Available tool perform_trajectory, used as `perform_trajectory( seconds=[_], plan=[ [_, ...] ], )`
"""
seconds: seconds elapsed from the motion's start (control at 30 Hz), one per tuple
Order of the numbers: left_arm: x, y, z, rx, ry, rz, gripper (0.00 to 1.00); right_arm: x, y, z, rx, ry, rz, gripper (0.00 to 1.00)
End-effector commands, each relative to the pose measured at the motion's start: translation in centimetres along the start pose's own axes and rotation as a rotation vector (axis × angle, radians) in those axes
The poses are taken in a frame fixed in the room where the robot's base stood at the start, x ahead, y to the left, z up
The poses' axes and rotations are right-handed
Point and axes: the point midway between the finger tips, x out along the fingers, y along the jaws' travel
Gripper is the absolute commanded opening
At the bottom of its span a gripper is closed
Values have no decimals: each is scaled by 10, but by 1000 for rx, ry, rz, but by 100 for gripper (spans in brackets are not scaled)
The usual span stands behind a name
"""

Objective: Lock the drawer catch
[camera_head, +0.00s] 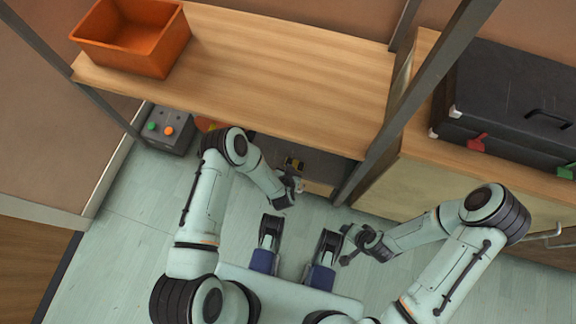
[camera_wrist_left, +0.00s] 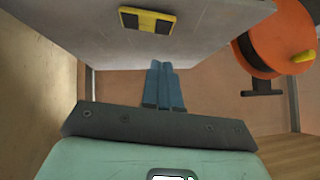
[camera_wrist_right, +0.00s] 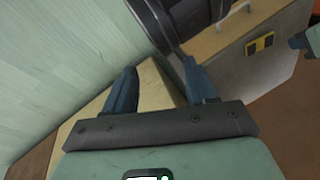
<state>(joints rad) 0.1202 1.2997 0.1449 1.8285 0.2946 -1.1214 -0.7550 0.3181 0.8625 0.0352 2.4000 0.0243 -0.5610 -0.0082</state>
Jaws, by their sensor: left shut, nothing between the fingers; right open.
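A yellow-and-black fitting, which looks like the drawer catch (camera_head: 293,163), sits on a grey panel (camera_wrist_left: 215,20) low under the wooden shelf. The catch also shows at the top of the left wrist view (camera_wrist_left: 148,19) and at the upper right of the right wrist view (camera_wrist_right: 260,44). I cannot tell its locked state. My left gripper (camera_head: 291,190) is shut and empty, close in front of the panel; its fingers (camera_wrist_left: 163,85) appear below the catch in the left wrist view, apart from it. My right gripper (camera_head: 348,252) is open and empty, further back to the right.
A wooden shelf (camera_head: 290,75) overhangs the panel, with an orange bin (camera_head: 135,42) on it. A grey button box (camera_head: 170,130) stands on the floor at left. An orange reel (camera_wrist_left: 275,40) is right of the panel in the left wrist view. A black case (camera_head: 505,105) lies at right.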

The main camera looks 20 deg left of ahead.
Motion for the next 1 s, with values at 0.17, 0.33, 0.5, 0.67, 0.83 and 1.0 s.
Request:
perform_trajectory(
  seconds=[0.17,0.33,0.5,0.67,0.83,1.0],
  plan=[
    [43,0,3,-3,-1,-1,0,22,8,-25,6,74,5,56],
    [63,0,20,-2,-3,-1,0,35,20,-17,19,45,26,56],
    [70,0,27,0,-1,0,0,41,29,-6,28,10,42,56],
    [72,0,28,0,0,1,0,42,30,-3,31,0,45,56],
    [71,0,28,0,0,1,0,41,30,-3,31,0,45,56],
    [74,-2,30,-19,2,19,0,44,32,-1,33,-7,48,56]
  ],
)
